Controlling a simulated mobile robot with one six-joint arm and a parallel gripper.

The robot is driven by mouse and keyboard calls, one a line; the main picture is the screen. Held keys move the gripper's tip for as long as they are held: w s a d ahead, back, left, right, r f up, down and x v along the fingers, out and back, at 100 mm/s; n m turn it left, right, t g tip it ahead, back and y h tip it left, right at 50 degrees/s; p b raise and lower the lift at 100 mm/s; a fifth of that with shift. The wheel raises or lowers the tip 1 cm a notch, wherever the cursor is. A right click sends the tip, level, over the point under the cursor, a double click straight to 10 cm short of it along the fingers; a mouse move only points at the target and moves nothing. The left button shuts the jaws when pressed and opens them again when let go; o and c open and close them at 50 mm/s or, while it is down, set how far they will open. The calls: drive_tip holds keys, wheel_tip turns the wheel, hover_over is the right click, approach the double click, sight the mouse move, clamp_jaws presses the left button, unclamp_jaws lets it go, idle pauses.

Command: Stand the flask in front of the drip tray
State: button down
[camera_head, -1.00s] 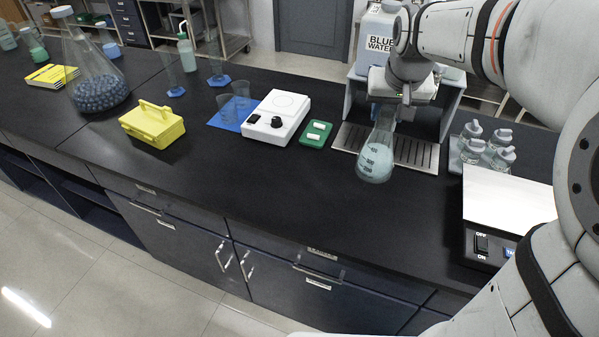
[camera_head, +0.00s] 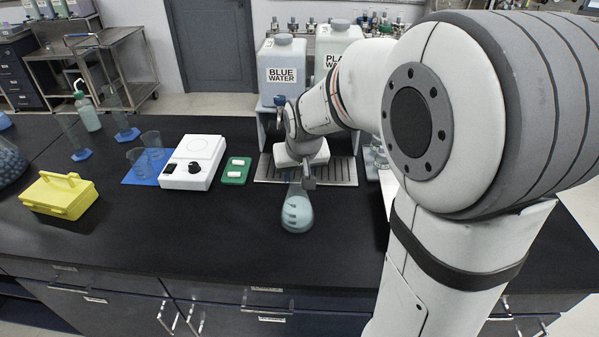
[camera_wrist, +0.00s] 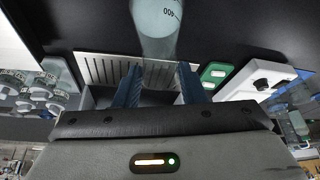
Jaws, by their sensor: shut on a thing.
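The flask (camera_head: 297,212) is clear glass with pale blue liquid in its lower part. It is upright or nearly so, over the black bench in front of the drip tray (camera_head: 340,171). Whether its base touches the bench is hard to tell. My gripper (camera_head: 300,180) is shut on the flask's neck, and the arm hides part of the neck.
A blue water jug (camera_head: 282,75) stands on the stand behind the tray. A green tray with white bars (camera_head: 236,171), a white hotplate (camera_head: 193,163) and a yellow box (camera_head: 59,196) sit to the left. The bench front is clear.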

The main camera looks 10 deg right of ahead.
drive_tip(key=shift+f, duration=0.3)
drive_tip(key=shift+f, duration=0.15)
drive_tip(key=c, duration=0.9)
unclamp_jaws()
